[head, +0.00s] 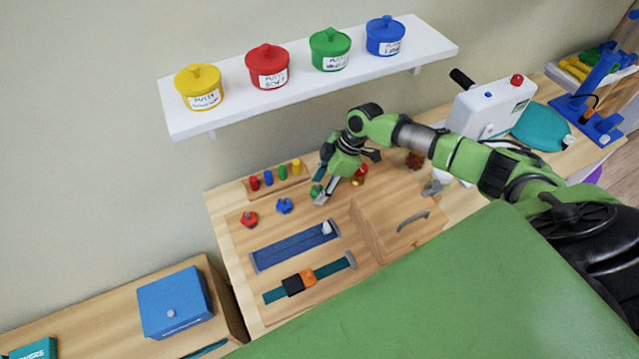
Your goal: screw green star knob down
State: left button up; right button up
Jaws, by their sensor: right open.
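The green star knob (315,191) is on the wooden board, partly hidden by my right gripper. My right gripper (320,186) reaches down over the board from the right, its jaws open. Its fingertips are at the green knob, one on either side in the picture; I cannot tell whether they touch it. How far down the knob sits on its thread is hidden. A blue star knob (284,205) and a red star knob (249,219) stand to the left in the same row. My left gripper is out of view.
A rack of coloured pegs (269,179) stands behind the knobs. A blue strip (295,246), a buckled strap (328,274) and a wooden box door with a handle (400,222) lie nearer. A white shelf (300,83) with putty pots hangs above.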

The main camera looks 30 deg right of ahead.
jog(key=shift+a+f, duration=0.1)
jog(key=shift+f, duration=0.25)
jog(key=c, duration=1.1)
